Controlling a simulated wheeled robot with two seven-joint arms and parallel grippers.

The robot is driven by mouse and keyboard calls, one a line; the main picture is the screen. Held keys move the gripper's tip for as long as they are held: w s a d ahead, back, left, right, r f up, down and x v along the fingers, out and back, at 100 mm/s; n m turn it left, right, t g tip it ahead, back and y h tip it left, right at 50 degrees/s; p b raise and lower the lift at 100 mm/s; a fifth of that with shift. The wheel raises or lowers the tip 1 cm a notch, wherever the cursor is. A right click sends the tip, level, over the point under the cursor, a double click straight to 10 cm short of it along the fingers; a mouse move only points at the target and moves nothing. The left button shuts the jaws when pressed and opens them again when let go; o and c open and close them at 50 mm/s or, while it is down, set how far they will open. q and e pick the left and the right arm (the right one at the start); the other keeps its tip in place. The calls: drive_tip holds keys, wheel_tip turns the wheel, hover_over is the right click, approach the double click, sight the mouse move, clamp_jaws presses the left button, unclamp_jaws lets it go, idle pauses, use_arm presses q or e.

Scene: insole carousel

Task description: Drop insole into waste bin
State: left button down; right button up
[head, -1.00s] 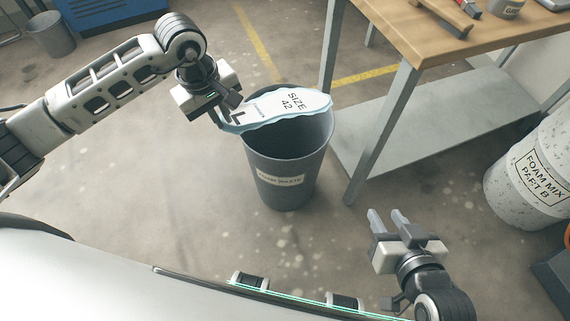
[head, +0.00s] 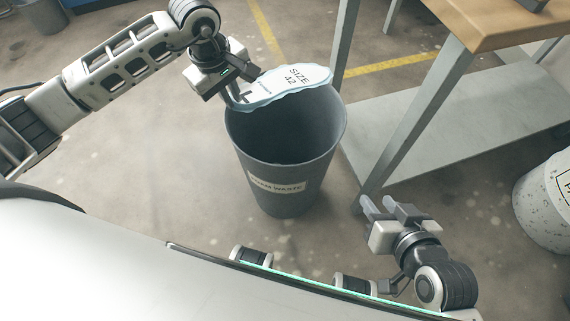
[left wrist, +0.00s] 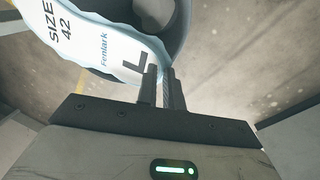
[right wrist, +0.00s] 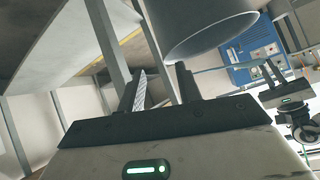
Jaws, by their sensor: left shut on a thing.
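A white insole (head: 285,84) with a pale blue edge, printed "SIZE 42" and "L", is held by one end in my left gripper (head: 235,96). The insole extends to the right over the far side of the bin's mouth. In the left wrist view the insole (left wrist: 85,40) shows its "Fenlark" print, and the left fingers (left wrist: 158,85) are closed on its "L" end. The grey waste bin (head: 278,165) stands upright on the floor, with a worn label on its front. Its visible interior looks empty. My right gripper (head: 376,208) is open and empty, right of the bin.
A wooden-topped table (head: 490,22) with grey metal legs and a lower shelf (head: 440,120) stands right of the bin. A speckled white drum (head: 545,205) is at the right edge. Open floor lies left of the bin.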

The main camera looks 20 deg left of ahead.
use_arm(q)
wheel_tip(320, 180, down, 3)
drive_tip(key=shift+r+b, duration=0.2)
drive_tip(key=shift+b, duration=0.45)
drive_tip(key=shift+f+b, duration=0.3)
drive_tip(key=shift+f, duration=0.15)
